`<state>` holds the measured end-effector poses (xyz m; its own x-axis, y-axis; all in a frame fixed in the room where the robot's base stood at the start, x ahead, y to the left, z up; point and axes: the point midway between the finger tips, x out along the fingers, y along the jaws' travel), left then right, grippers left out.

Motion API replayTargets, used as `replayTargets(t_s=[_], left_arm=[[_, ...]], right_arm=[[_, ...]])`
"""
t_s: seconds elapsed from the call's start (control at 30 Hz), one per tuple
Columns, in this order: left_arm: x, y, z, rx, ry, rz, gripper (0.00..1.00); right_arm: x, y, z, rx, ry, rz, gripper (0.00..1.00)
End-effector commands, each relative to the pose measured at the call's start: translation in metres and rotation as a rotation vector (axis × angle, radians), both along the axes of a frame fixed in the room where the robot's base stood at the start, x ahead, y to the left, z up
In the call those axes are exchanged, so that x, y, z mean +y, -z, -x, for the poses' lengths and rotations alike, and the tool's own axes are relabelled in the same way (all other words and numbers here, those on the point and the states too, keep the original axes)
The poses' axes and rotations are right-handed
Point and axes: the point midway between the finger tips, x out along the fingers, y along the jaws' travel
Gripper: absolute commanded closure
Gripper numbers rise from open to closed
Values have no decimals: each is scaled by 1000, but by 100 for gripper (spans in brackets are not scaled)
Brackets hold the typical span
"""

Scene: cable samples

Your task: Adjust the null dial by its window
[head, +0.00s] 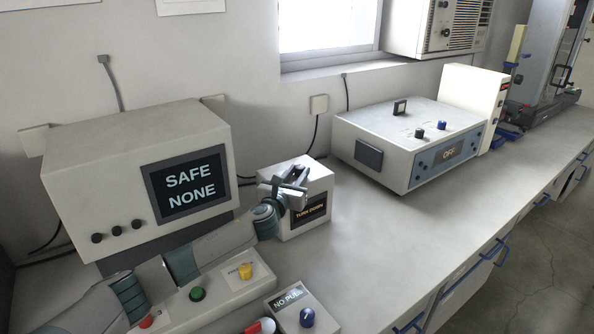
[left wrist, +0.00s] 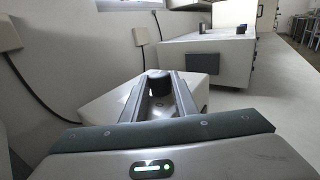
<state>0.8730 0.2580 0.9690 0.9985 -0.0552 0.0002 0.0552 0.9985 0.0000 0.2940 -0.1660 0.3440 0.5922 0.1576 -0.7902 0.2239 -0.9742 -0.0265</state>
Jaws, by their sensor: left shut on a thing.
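The null dial (left wrist: 157,84) is a dark round knob on top of a small white box (head: 318,177). The box's front window (head: 310,212) is dark and reads "TURN DOWN" in orange letters. My left gripper (head: 295,180) is over the box top, and its fingers are shut on the dial. In the left wrist view the two fingers stand on either side of the dial. In the head view the fingers hide the dial. My right gripper is in neither view.
A large unit's screen (head: 190,188) reads "SAFE NONE". A box with a blue knob (head: 307,317) stands in front. Another instrument's display (head: 448,153) reads "OFF". The bench between is clear.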

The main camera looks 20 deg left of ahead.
Motion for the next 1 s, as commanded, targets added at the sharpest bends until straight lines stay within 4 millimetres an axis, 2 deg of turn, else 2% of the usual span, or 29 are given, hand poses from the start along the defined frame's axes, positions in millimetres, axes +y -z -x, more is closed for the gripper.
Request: replayTargets(t_s=[0.03, 0.1, 0.3, 0.43, 0.7, 1.0], left_arm=[[-3, -2, 0, 3, -33, 3, 96], [-4, -3, 0, 2, -86, 4, 96], [-8, -1, 0, 3, -248, 4, 96], [-10, 0, -1, 3, -346, 3, 96], [-11, 0, -2, 1, -488, 1, 96], [-10, 0, -2, 1, -529, 0, 96]], right_arm=[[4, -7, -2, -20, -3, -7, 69], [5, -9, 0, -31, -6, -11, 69], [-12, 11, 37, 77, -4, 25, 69], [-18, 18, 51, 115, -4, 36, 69], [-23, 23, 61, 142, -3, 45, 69], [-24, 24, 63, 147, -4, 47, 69]])
